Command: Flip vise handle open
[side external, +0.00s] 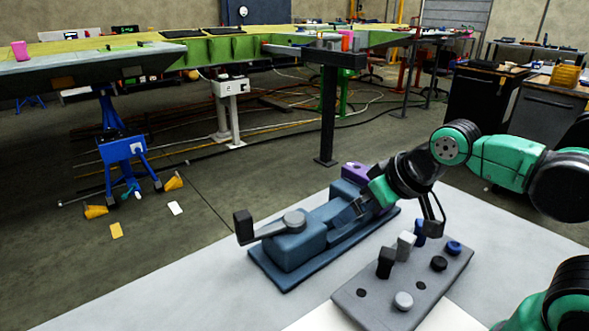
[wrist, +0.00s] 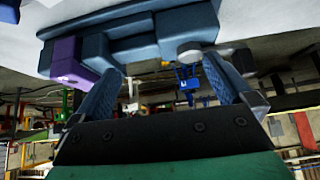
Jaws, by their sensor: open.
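The blue vise (side external: 300,245) sits on its flat base on the light table in the side external view. Its handle (side external: 268,230) is a grey lever running left from a round pivot on top, with a dark block at its end. A purple part (side external: 355,172) is at the vise's far end. My gripper (side external: 361,207) is over the vise's right part, away from the dark block. In the wrist view the gripper (wrist: 162,82) is open with nothing between its fingers. The vise (wrist: 125,38) appears above them there, and the right finger partly covers the handle.
A grey board (side external: 375,312) with several pegs and knobs stands close in front of the vise, to the right. The table (side external: 150,295) is clear left of the vise. A long green-topped structure and workbenches stand farther back.

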